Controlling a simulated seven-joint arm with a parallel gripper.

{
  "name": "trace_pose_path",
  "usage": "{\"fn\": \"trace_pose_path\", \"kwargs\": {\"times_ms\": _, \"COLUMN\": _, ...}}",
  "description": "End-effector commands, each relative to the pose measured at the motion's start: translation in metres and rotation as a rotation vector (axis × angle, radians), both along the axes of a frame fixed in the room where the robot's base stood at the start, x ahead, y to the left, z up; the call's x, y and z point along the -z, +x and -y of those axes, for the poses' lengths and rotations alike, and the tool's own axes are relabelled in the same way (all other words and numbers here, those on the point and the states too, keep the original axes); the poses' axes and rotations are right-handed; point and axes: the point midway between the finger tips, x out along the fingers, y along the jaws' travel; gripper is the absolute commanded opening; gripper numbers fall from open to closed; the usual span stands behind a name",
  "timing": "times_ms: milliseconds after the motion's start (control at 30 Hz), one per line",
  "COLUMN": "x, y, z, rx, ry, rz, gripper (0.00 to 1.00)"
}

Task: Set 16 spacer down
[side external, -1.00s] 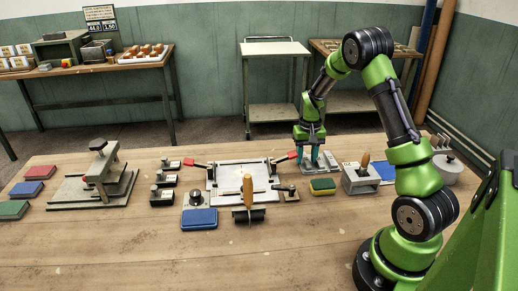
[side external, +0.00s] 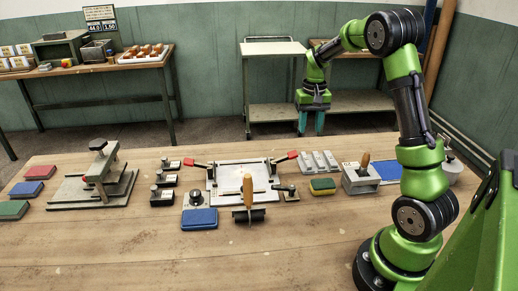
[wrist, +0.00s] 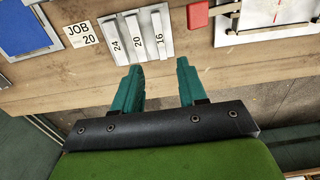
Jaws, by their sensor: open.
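The 16 spacer (wrist: 159,35) is a pale grey bar with a "16" label, lying beside the 20 spacer (wrist: 139,38) and the 24 spacer (wrist: 116,42). In the side external view the row of spacers (side external: 319,161) lies at the far side of the bench. The 16 spacer is the one nearest the red-handled plate. My gripper (side external: 311,131) is raised above and behind the row, with teal fingers pointing down. In the wrist view my gripper (wrist: 158,68) is open, with nothing between its fingers.
A "JOB 20" card (wrist: 80,34) and a blue pad (wrist: 22,28) lie beside the spacers. The plate fixture with red handles (side external: 240,178) stands on their other side. A sponge (side external: 322,186) and a grey block with a wooden handle (side external: 361,177) are nearby.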

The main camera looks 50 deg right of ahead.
Motion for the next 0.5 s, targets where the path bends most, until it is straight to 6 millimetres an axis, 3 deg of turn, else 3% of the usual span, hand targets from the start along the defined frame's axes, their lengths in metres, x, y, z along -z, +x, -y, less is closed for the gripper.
{"fn": "trace_pose_path", "kwargs": {"times_ms": 167, "x": -0.032, "y": 0.001, "z": -0.037, "rx": -0.042, "ry": 0.006, "rz": 0.081, "gripper": 0.42}}
{"fn": "trace_pose_path", "kwargs": {"times_ms": 367, "x": -0.087, "y": -0.019, "z": -0.131, "rx": -0.161, "ry": 0.02, "rz": 0.276, "gripper": 0.42}}
{"fn": "trace_pose_path", "kwargs": {"times_ms": 500, "x": -0.112, "y": -0.051, "z": -0.193, "rx": -0.253, "ry": 0.029, "rz": 0.411, "gripper": 0.42}}
